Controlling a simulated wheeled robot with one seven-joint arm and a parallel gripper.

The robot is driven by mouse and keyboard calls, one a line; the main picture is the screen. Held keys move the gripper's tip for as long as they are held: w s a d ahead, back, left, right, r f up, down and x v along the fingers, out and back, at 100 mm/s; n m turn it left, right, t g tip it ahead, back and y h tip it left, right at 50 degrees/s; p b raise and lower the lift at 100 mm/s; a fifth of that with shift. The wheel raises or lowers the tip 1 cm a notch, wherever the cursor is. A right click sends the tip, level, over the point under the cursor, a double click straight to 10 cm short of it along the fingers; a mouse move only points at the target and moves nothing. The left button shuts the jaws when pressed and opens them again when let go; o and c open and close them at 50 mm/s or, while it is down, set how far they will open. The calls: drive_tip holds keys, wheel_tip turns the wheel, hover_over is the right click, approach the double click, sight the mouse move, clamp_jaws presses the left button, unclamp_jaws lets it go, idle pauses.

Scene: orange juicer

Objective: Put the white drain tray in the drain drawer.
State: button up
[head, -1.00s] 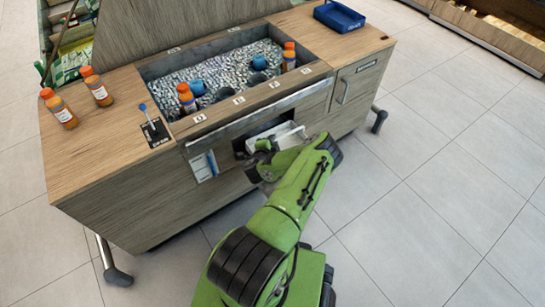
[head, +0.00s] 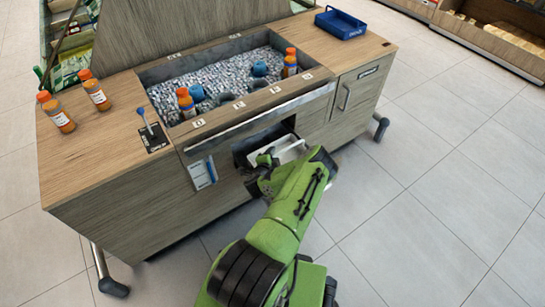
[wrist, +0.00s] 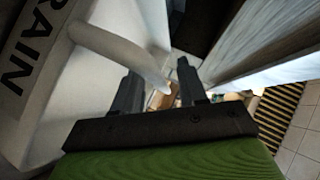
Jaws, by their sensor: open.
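The white drain tray (head: 290,151) shows in the head view at the dark opening in the front of the wooden counter. The open drain drawer around it is mostly hidden by my arm, so I cannot tell how fully the tray is seated. My gripper (wrist: 162,78) is open at the front of that opening. In the wrist view a pale bar-like handle (wrist: 120,48) runs from a white surface marked "RAIN" (wrist: 18,60) to beside the left finger. I cannot tell whether the finger touches it. My fingertips are hidden in the head view.
The counter's ice bin (head: 225,75) holds bottles and blue cups. Orange bottles (head: 58,115) stand on the left top, a blue tray (head: 340,24) on the right. A closed cupboard with a handle (head: 345,97) is right of the opening. The floor (head: 450,170) at right is clear.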

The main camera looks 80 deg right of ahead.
drive_tip(key=shift+a+r, duration=0.15)
drive_tip(key=shift+r, duration=0.05)
drive_tip(key=p+v, duration=0.3)
drive_tip(key=v, duration=0.8)
drive_tip(key=shift+a+p, duration=0.35)
drive_tip(key=shift+r, duration=0.1)
